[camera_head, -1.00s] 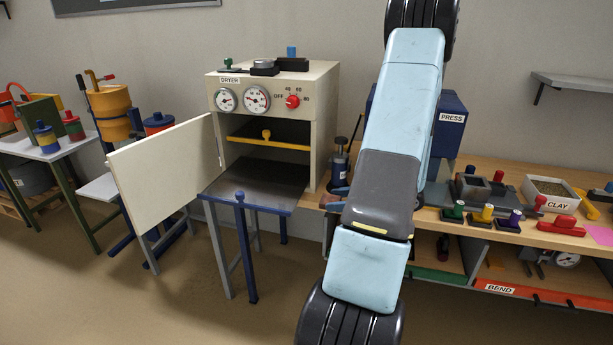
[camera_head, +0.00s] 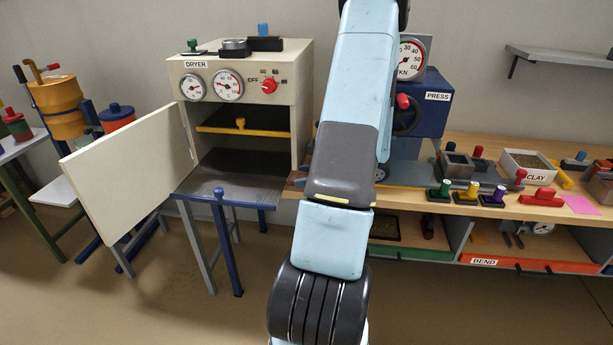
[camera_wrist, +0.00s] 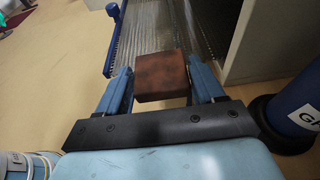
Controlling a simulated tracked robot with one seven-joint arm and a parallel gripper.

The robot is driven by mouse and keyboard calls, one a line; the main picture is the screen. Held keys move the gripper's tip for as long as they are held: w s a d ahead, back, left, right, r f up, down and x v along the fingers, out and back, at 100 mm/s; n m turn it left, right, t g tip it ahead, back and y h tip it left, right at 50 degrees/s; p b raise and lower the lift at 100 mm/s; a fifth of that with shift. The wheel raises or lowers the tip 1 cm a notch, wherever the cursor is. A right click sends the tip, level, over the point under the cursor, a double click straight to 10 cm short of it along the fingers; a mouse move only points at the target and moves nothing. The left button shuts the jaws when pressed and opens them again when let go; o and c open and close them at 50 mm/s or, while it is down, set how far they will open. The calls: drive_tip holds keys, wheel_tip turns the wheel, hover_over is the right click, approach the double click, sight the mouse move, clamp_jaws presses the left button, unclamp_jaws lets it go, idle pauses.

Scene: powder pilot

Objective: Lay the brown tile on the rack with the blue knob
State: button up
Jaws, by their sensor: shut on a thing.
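The brown tile (camera_wrist: 161,76) is a small, thick block held between the two blue fingers of my gripper (camera_wrist: 162,85) in the wrist view. The rack with the blue knob is a wire rack (camera_wrist: 160,30) pulled out at the dryer's lower opening; its blue knob (camera_wrist: 112,10) stands at its front edge. The tile appears over the near side of the rack; its height above it is unclear. In the head view the rack (camera_head: 235,186) and blue knob (camera_head: 219,192) are visible and look empty. My arm hides my gripper and the tile there.
The dryer (camera_head: 300,85) has its door (camera_head: 125,175) swung open to the left. A yellow-knobbed rack (camera_head: 240,128) sits inside, above. A dark blue canister (camera_wrist: 300,108) stands close on the right in the wrist view. The workbench with the press (camera_head: 432,110) is right of the dryer.

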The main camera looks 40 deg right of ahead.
approach(239, 183)
drive_tip(key=shift+w+a+r, duration=0.35)
drive_tip(key=shift+w+a, duration=0.3)
drive_tip(key=shift+w, duration=0.25)
drive_tip(key=shift+w+a+r, duration=0.3)
drive_tip(key=shift+w+a, duration=0.4)
drive_tip(key=shift+w, duration=0.25)
drive_tip(key=shift+r+x, duration=0.15)
drive_tip(key=shift+x, duration=1.05)
drive_tip(key=shift+r+x, duration=0.15)
drive_tip(key=shift+x, duration=1.05)
drive_tip(key=shift+w+a, duration=0.1)
drive_tip(key=shift+w, duration=0.05)
drive_tip(key=shift+f, duration=0.45)
